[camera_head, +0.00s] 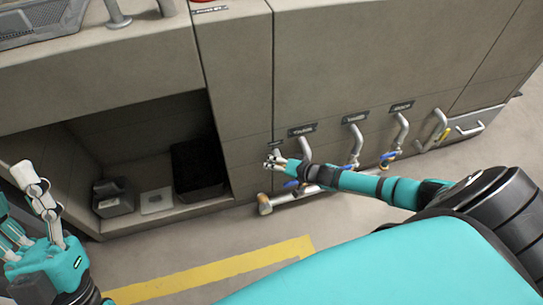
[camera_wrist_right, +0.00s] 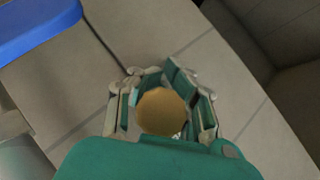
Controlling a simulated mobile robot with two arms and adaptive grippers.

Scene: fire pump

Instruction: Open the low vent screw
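My right gripper (camera_head: 274,162) is at the grey cabinet front, just left of the row of bent pipe handles. In the right wrist view its fingers (camera_wrist_right: 165,88) stand apart, on both sides of a round tan knob-like piece (camera_wrist_right: 162,111). I cannot tell whether they touch it, or whether it is the low vent screw. No vent screw can be made out clearly in the head view, where the gripper covers that spot. My left gripper (camera_head: 30,208) is open and empty at the lower left, fingers spread.
A pipe with a brass-coloured end (camera_head: 264,204) runs low below the right gripper. Blue levers (camera_head: 388,156) sit along it; one blue lever (camera_wrist_right: 38,28) shows in the wrist view. An open recess holds a dark box (camera_head: 198,169). The floor with the yellow stripe (camera_head: 215,270) is clear.

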